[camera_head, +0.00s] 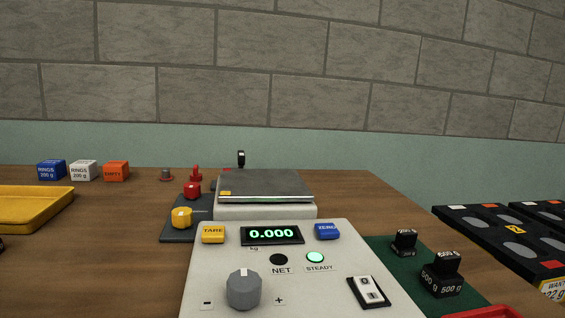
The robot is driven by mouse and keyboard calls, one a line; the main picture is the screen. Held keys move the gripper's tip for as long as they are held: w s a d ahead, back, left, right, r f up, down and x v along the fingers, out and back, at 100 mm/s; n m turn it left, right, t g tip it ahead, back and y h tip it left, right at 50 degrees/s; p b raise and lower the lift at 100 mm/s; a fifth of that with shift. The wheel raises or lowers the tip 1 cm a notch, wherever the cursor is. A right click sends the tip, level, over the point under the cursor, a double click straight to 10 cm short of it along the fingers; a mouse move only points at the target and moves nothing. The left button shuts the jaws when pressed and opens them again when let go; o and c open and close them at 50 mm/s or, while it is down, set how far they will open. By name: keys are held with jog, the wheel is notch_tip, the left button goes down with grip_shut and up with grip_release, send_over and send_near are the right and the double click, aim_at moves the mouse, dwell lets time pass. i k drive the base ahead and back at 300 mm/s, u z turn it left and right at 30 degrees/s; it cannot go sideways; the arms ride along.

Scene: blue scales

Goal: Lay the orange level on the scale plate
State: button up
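The scale plate (272,184) is a flat grey square on top of the scale, near the middle of the view. It looks bare apart from a small yellow mark at its front left corner. The scale's display (272,235) reads 0.000 kg. The STEADY lamp (315,257) glows green and the NET lamp (279,260) is dark. I cannot make out an orange level anywhere in this view. My gripper does not show in the picture.
Blue, white and orange boxes (116,171) stand at the back left, behind a yellow tray (36,207). Red and yellow knobbed pieces sit on a dark mat (178,229) left of the scale. Black weights (442,275) stand on a green mat at right, near black trays (503,240).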

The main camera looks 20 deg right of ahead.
aim_at(262, 180)
jog(key=z, duration=0.05)
jog(key=i, duration=1.2)
